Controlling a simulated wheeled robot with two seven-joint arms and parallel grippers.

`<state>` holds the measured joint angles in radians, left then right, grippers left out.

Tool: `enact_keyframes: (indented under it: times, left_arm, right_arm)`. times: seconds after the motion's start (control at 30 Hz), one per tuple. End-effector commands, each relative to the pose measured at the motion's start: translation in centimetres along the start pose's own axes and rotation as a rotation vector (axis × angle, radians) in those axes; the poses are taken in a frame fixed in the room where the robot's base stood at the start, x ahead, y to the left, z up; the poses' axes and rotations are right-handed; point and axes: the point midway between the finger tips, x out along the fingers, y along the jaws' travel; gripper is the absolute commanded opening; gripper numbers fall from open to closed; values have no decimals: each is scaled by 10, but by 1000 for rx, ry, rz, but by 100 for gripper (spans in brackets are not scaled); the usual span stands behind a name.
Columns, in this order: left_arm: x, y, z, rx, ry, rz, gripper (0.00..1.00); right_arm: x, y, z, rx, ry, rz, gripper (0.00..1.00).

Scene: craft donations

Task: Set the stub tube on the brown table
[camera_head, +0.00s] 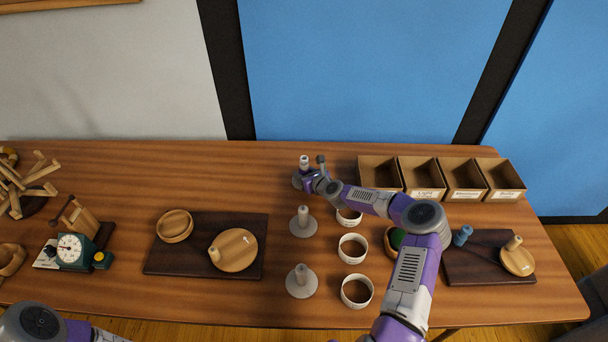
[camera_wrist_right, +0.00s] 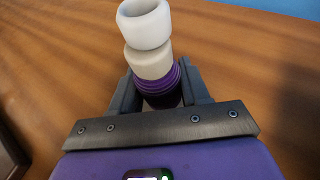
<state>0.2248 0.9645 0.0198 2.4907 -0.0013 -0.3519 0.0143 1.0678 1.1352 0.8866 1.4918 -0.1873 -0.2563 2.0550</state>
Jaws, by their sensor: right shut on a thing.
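In the right wrist view the gripper (camera_wrist_right: 160,88) is shut on the purple ringed lower part of a whitish tube (camera_wrist_right: 149,63), which I take for the stub tube. A white ring-like piece (camera_wrist_right: 145,25) sits at the tube's open end. In the head view the white top (camera_head: 304,160) shows beside the fingers. I cannot tell whether the tube is still on the stand's peg. The brown table (camera_head: 120,190) lies beneath. My left gripper is out of view.
Two more peg stands (camera_head: 302,222) (camera_head: 300,281) stand nearer, beside several white cups (camera_head: 352,249). Open labelled boxes (camera_head: 380,172) line the back right. Dark boards (camera_head: 180,262) (camera_head: 490,270) hold wooden pieces. A scale (camera_head: 71,250) stands left.

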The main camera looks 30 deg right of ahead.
Motion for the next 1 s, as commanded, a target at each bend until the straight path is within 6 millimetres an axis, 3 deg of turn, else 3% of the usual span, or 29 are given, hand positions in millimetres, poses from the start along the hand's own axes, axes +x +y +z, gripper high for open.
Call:
enact_keyframes:
  times: [0.1,0.13,0.3,0.67,0.77,1.0]
  left_arm:
    - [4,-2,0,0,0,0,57]
    - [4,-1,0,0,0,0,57]
    - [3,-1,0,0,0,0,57]
    - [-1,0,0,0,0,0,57]
    - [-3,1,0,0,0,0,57]
    - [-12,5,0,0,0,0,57]
  right_arm:
    - [2,0,-4,1,0,1,17]
    - [2,0,-4,1,1,1,49]
    - [1,0,-3,1,0,1,71]
    - [-1,0,2,-1,0,1,71]
    - [-11,-1,1,1,1,1,71]
    - [-56,-1,1,2,2,-1,71]
